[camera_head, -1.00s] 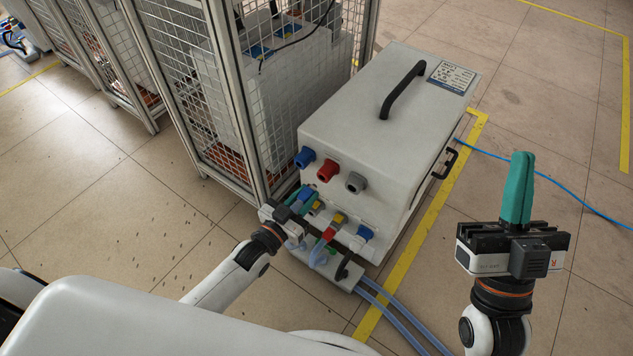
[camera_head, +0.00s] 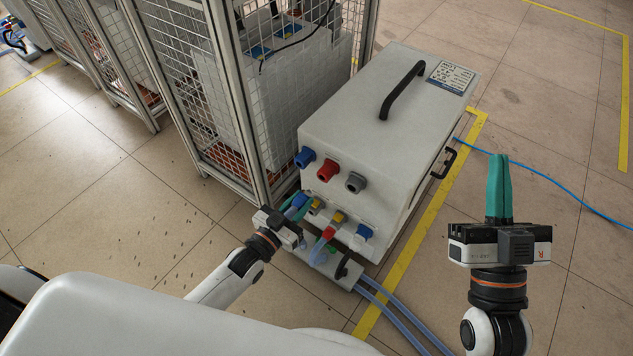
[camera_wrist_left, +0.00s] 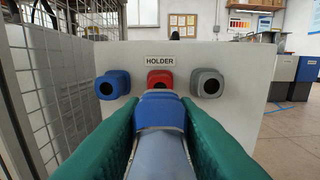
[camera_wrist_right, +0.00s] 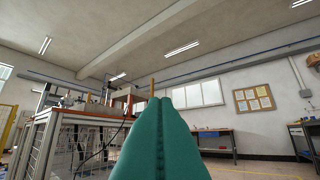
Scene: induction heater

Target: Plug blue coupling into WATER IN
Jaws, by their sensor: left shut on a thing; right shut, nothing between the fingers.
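My left gripper (camera_head: 293,210) is shut on the blue coupling (camera_wrist_left: 160,110), with its clear hose (camera_wrist_left: 158,158) running back between the green fingers. In the head view the blue coupling (camera_head: 299,200) is held close to the front of the grey heater box (camera_head: 345,120). The left wrist view shows it pointing at the front panel, below the red holder socket (camera_wrist_left: 160,80). A blue socket (camera_wrist_left: 113,85) and a grey socket (camera_wrist_left: 207,83) flank that one under a HOLDER label. No WATER IN label is readable. My right gripper (camera_head: 498,190) is shut and empty, away from the box.
A red coupling (camera_head: 328,233) with a hose and another blue fitting (camera_head: 364,231) sit low on the front, near yellow parts (camera_head: 338,217). A mesh cage (camera_head: 235,100) stands close on the left. Hoses (camera_head: 395,315) cross the floor at front right.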

